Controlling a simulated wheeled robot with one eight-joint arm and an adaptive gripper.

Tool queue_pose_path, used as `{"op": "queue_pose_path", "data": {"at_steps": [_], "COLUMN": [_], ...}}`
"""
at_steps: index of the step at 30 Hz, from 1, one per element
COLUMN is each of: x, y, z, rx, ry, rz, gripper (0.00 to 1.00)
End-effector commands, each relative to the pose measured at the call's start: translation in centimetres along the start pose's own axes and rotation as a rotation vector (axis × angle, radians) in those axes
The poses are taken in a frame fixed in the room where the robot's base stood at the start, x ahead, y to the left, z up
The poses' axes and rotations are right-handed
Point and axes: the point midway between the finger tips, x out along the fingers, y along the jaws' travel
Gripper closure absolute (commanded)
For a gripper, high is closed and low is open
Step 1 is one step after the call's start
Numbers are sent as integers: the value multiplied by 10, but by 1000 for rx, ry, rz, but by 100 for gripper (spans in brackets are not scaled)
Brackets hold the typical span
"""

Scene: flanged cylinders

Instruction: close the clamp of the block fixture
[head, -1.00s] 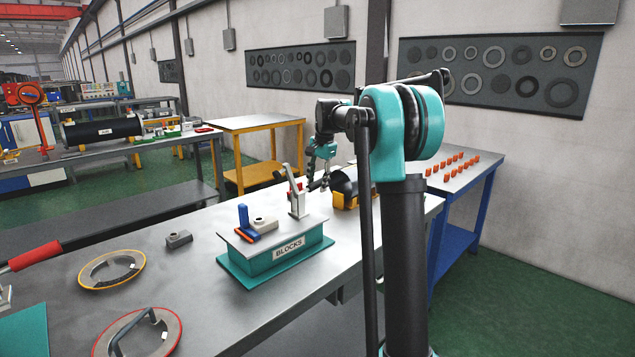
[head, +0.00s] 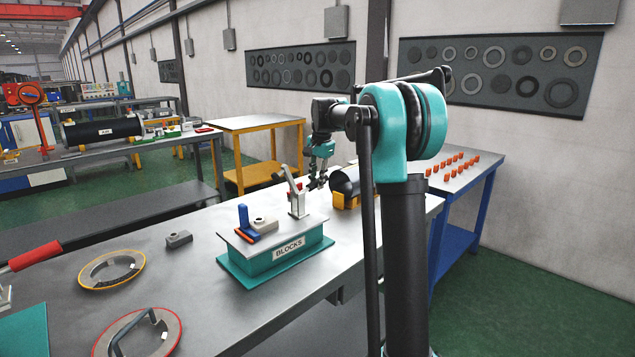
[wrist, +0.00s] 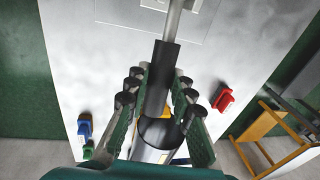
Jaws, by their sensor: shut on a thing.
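The block fixture (head: 275,262) is a teal base with a grey top plate and a "BLOCKS" label, standing on the grey workbench. Its clamp (head: 298,204) is a pale metal piece at the plate's right end, with a light lever (head: 291,180) raised and tilted up to the left. My gripper (head: 317,181) is just right of the clamp. In the wrist view my gripper (wrist: 160,80) has its fingers on both sides of a dark handle grip (wrist: 163,68) and is shut on it. The grip continues into a pale metal bar (wrist: 174,20).
A blue-and-orange piece (head: 245,222) and a grey block (head: 264,224) sit on the fixture plate. A black cylinder on a yellow cradle (head: 343,201) stands close behind my gripper. Two ringed discs (head: 112,269) lie at the bench's left.

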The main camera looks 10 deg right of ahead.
Motion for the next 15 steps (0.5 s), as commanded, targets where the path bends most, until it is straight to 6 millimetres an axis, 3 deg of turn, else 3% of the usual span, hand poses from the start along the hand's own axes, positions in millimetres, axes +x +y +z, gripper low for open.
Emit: {"op": "queue_pose_path", "data": {"at_steps": [15], "x": [-35], "y": [-8], "z": [23], "rx": [-89], "ry": [417], "rz": [9], "gripper": [100]}}
